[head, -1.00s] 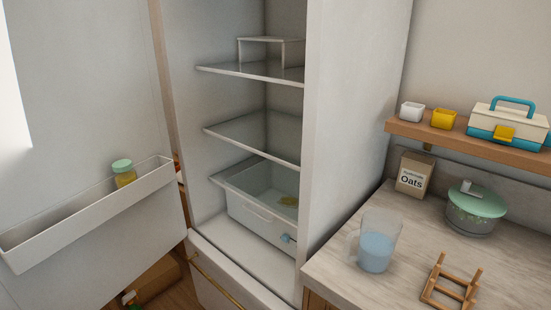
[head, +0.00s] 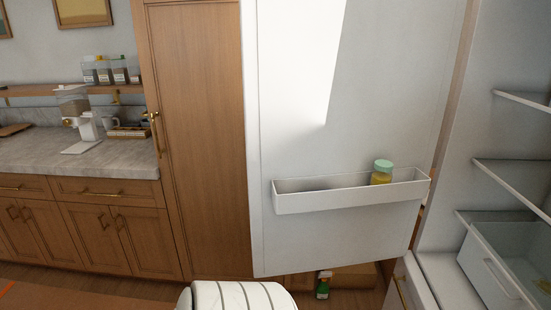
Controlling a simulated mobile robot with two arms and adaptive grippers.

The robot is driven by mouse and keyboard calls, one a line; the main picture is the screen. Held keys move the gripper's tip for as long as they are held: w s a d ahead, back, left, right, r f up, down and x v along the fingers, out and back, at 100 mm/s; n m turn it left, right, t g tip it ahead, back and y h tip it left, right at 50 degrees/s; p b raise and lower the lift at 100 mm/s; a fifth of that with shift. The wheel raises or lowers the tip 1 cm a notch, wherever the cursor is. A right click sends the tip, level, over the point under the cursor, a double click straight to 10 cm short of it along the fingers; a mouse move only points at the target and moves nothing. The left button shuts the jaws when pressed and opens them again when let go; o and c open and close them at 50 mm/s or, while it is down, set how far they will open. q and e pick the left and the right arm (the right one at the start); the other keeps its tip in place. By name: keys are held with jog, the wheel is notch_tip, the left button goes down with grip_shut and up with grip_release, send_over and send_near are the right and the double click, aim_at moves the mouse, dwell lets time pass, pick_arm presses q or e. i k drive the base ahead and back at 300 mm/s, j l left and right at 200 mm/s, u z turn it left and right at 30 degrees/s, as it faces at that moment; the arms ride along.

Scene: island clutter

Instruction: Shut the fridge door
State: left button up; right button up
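The fridge door (head: 385,110) stands wide open, and its white inner side faces me in the middle of the head view. A door shelf (head: 330,196) on it holds a jar with a green lid (head: 382,172). The open fridge interior (head: 452,185) is at the right, with shelves and a clear drawer (head: 490,265). The door's free edge is at its left, beside a tall wooden cabinet. A white rounded part of my own body shows at the bottom centre. Neither of my grippers is in view.
A tall wooden cabinet (head: 197,130) stands left of the door. A counter (head: 70,157) with a coffee machine (head: 78,115) is farther left. Floor shows at the lower left.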

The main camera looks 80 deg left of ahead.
aim_at(332, 88)
jog(key=k+j, duration=0.15)
jog(key=j, duration=0.3)
jog(key=k+j+u, duration=0.1)
jog(key=j, duration=0.4)
jog(key=k+j, duration=0.2)
jog(key=j, duration=0.25)
jog(key=k+j+u, duration=0.1)
jog(key=j, duration=0.4)
jog(key=k+j, duration=0.15)
jog(key=j, duration=0.35)
jog(key=k+j+u, duration=0.1)
jog(key=j, duration=0.4)
